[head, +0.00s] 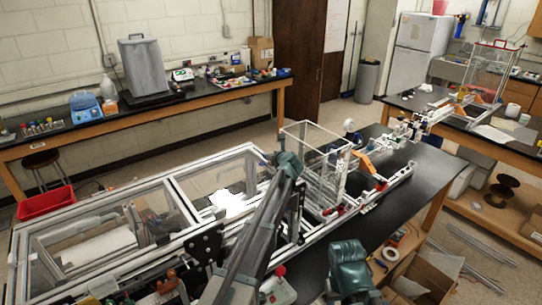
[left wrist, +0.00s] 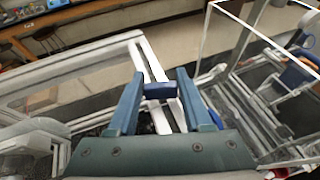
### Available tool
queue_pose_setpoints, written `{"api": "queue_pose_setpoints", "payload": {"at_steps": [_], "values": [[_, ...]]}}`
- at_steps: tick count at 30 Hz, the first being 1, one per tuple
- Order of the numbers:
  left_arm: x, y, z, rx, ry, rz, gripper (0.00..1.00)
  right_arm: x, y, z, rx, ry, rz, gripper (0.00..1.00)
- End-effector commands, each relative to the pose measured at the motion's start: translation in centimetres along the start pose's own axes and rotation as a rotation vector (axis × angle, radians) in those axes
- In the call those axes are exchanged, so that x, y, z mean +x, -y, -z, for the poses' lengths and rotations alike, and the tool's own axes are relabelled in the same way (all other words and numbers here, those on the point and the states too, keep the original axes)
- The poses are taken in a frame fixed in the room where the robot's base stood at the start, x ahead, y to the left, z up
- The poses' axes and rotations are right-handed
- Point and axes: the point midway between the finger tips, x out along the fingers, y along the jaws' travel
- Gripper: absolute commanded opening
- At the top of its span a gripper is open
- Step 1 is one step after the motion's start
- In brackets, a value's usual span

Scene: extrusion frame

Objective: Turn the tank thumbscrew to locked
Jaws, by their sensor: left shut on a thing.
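My left gripper (left wrist: 160,88) shows in the left wrist view with its two blue-teal fingers shut on a small dark blue knob, which appears to be the tank thumbscrew (left wrist: 160,91). The knob lies crosswise between the fingertips, above white extrusion rails. Its locked or unlocked state cannot be read. In the head view my left gripper (head: 286,160) is at the left side of the clear tank (head: 318,150); its fingers and the thumbscrew are hidden there. The tank also shows at the right of the left wrist view (left wrist: 240,45). Of my right arm only a teal part shows.
A long white extrusion frame (head: 160,180) with clear panels lies left of the tank. Rails with orange and red parts continue right along the black bench (head: 425,165), whose front right stretch is bare. A cardboard box (head: 425,272) stands below.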

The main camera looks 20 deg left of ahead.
Motion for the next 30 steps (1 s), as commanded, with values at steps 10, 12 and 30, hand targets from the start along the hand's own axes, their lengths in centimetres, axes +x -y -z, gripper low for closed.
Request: {"api": "queue_pose_setpoints", "payload": {"at_steps": [10, 12, 30], "values": [[-0.07, -0.15, 0.05, 0.081, -0.001, 0.203, 0.00, 0.00, 0.00, 0.00, 0.000, 0.000, 0.000, 0.50], [-0.04, -0.14, 0.03, 0.091, -0.001, 0.231, 0.00, 0.00, 0.00, 0.00, 0.000, 0.000, 0.000, 0.50], [-0.03, 0.00, 0.08, 0.133, -0.003, 0.325, 0.00, 0.01, 0.00, 0.00, 0.000, 0.000, 0.000, 0.50]]}}
